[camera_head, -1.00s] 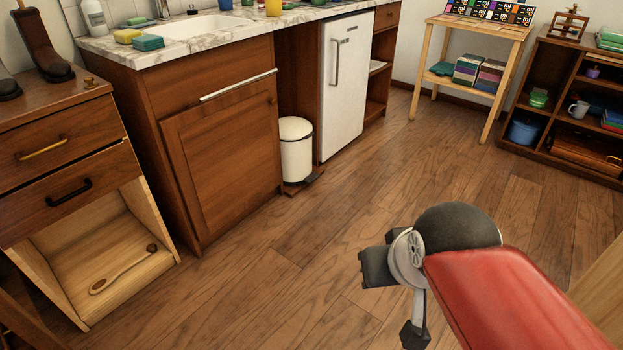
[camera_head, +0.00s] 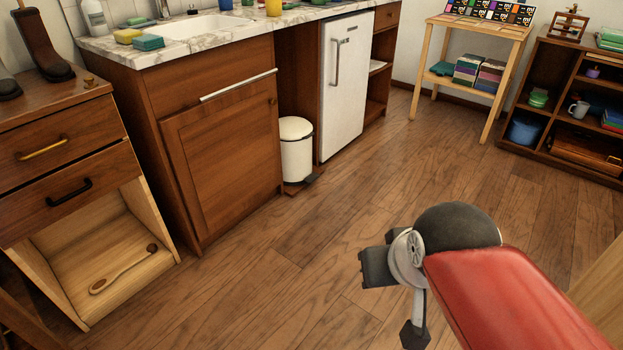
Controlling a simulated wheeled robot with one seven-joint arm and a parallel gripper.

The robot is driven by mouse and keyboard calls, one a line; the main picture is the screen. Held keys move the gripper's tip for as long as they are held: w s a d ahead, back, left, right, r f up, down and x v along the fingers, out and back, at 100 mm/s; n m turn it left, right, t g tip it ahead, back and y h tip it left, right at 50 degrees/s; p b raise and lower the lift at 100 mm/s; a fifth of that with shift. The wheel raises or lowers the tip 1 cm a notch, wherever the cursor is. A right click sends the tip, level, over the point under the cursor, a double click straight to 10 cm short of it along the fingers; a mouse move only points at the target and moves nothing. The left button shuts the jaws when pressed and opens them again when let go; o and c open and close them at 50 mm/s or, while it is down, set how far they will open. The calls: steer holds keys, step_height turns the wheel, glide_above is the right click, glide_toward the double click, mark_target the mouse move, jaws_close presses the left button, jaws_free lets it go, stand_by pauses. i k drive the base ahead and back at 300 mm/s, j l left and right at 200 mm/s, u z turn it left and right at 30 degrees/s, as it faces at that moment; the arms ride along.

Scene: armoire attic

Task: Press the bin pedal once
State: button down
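A small cream-white bin (camera_head: 297,152) with a rounded lid stands on the wooden floor, between the sink cabinet and the white fridge. Its lid is shut. A dark pedal (camera_head: 315,172) sticks out low at its front right, close to the floor. My gripper (camera_head: 391,300) is in the lower right of the view, in front of the bin and well apart from it. Its two dark fingers are spread wide, with nothing between them. My red arm link hides part of the floor on the right.
The sink cabinet (camera_head: 222,150) is left of the bin, and the fridge (camera_head: 345,85) is right of it. A drawer unit (camera_head: 70,150) stands at left. A wooden side table (camera_head: 475,30) and a shelf (camera_head: 570,60) are at the back right. The floor (camera_head: 310,235) before the bin is clear.

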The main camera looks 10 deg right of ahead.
mark_target(313, 177)
steer(key=i+z, duration=0.15)
steer(key=z, duration=0.25)
steer(key=i+j+z, duration=0.1)
steer(key=z, duration=0.3)
steer(key=i+j+z, duration=0.1)
steer(key=i+j, duration=0.2)
steer(key=i+j+z, duration=0.1)
steer(key=i+j, duration=0.2)
steer(key=i+j+z, duration=0.15)
steer(key=i+j, duration=0.15)
steer(key=j, duration=0.2)
steer(key=i+j+z, duration=0.1)
steer(key=i+j, duration=0.15)
steer(key=j, duration=0.15)
steer(key=i+j+z, duration=0.1)
steer(key=i+j, duration=0.15)
steer(key=j, duration=0.2)
